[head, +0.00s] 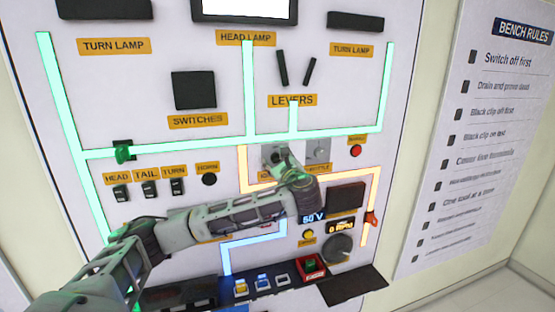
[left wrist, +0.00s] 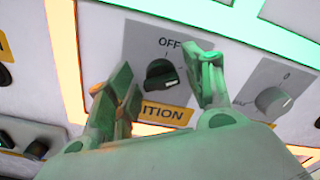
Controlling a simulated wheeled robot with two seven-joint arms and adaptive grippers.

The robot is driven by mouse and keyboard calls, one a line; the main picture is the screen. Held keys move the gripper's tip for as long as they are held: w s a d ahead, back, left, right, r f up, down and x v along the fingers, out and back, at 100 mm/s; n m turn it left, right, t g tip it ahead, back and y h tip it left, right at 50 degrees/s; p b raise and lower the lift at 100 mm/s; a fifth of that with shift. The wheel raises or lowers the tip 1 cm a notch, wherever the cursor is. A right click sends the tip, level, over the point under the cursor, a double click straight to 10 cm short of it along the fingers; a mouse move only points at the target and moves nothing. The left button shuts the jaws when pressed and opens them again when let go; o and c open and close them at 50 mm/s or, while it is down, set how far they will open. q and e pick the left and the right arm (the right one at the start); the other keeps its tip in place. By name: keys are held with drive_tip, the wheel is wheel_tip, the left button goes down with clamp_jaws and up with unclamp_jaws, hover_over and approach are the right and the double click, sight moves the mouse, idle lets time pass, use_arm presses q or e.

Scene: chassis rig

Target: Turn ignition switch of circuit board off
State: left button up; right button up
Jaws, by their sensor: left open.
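The ignition switch is a black knob (left wrist: 161,72) on a grey plate, with "OFF" printed above it and an orange "…ITION" label below. A small pale mark shows at the knob's lower right end. My left gripper (left wrist: 166,88) is open, its two green-grey fingers on either side of the knob in the left wrist view. I cannot tell whether they touch it. In the head view the left gripper (head: 283,167) is in front of the ignition plate (head: 268,151) and hides part of it. My right gripper is not in view.
The throttle knob (head: 318,150) is just right of the ignition plate, with a red button (head: 356,151) beyond. Glowing green (head: 215,143), orange and blue strips cross the upright board. A dark shelf (head: 352,285) juts out below.

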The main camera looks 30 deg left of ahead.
use_arm(q)
drive_tip(key=shift+c, duration=0.2)
drive_tip(key=c, duration=0.9)
